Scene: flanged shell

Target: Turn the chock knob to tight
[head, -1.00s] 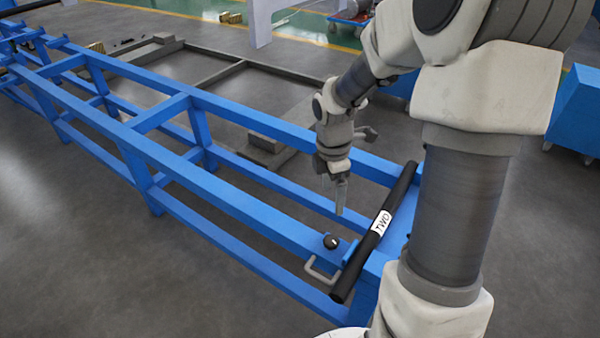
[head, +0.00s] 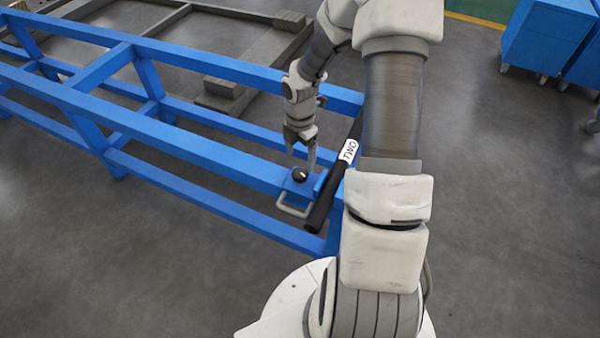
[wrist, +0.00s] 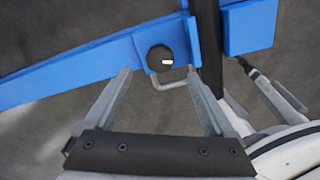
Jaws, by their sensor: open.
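The chock knob (head: 300,174) is a small round black knob with a white mark, on a blue plate at the near end of the blue frame. In the wrist view the knob (wrist: 160,59) shows beyond the fingertips, between their lines, with its white mark pointing right. My gripper (head: 301,160) is just above the knob in the head view, pointing down. In the wrist view my gripper (wrist: 158,72) is open, with its two fingers wide apart and nothing between them. I cannot tell the exact gap from fingertips to knob.
A black bar (head: 322,203) labelled "TWO" lies across the blue frame (head: 190,145) right beside the knob. A grey bent handle (head: 294,209) sticks out below the knob plate. Blue cabinets (head: 545,40) stand at the back right. The floor on the right is clear.

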